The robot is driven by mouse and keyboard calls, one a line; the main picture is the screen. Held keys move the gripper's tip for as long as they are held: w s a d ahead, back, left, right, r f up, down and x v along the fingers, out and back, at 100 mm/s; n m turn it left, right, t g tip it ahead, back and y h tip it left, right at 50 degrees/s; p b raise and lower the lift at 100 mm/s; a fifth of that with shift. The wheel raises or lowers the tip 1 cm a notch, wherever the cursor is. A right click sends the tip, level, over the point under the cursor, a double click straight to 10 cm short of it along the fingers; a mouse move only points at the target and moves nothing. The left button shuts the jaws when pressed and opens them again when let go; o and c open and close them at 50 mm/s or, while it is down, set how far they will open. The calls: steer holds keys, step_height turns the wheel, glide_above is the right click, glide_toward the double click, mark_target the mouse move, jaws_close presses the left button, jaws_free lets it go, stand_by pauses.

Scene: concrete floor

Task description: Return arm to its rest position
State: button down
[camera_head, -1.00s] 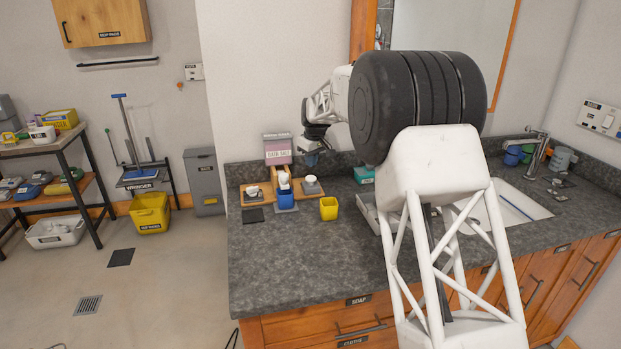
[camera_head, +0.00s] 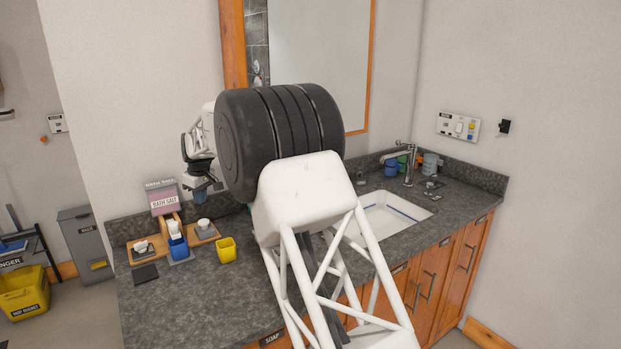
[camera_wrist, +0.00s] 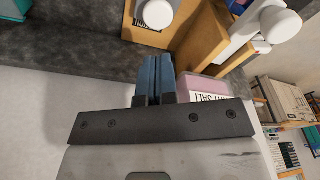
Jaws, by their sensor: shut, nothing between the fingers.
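My gripper (camera_head: 205,192) is at the end of my white arm, raised above the back left part of the dark counter (camera_head: 190,310). In the head view it hangs just right of the pink and white bath salt box (camera_head: 163,197). In the wrist view its two blue fingers (camera_wrist: 153,78) are together with nothing between them. The bath salt box (camera_wrist: 203,88) shows beside the fingers there. My arm's black joint and white lattice link hide part of the counter behind them.
Wooden stands with small white items (camera_head: 203,226), a blue cup (camera_head: 179,248) and a yellow cup (camera_head: 227,250) stand on the left of the counter. A white sink (camera_head: 405,208) with a tap (camera_head: 408,165) is at right. A mirror (camera_head: 320,60) hangs behind. The front left counter is bare.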

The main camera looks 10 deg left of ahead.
steer(key=s+d+r+m, duration=0.2)
steer(key=d+r, duration=0.3)
steer(key=d, duration=0.6)
steer(key=s+d+r+m+t, duration=0.1)
steer(key=s+d+r, duration=0.3)
steer(key=d, duration=0.8)
steer(key=s+d+r+m, duration=0.1)
steer(key=d+r+m, duration=0.1)
steer(key=d+r, duration=0.65)
steer(key=s+d+m, duration=0.1)
steer(key=s+d, duration=0.3)
steer(key=d, duration=0.4)
steer(key=s+d+m, duration=0.1)
steer(key=s+d, duration=0.3)
steer(key=d, duration=0.3)
steer(key=s+d+f+m+t+h, duration=0.1)
steer(key=s+d+m, duration=0.3)
steer(key=s+d, duration=1.25)
steer(key=s+d+f+m, duration=0.1)
steer(key=s+d+f, duration=0.2)
steer(key=s, duration=0.3)
steer(key=s+d+f+m, duration=0.1)
steer(key=s+d+f, duration=0.2)
steer(key=s, duration=0.4)
steer(key=s+d+f+m+h, duration=0.1)
steer(key=s+d+f+m, duration=0.1)
steer(key=s, duration=0.5)
steer(key=shift+s+d+f, duration=0.2)
steer(key=shift+d+f, duration=0.35)
steer(key=shift+d, duration=0.5)
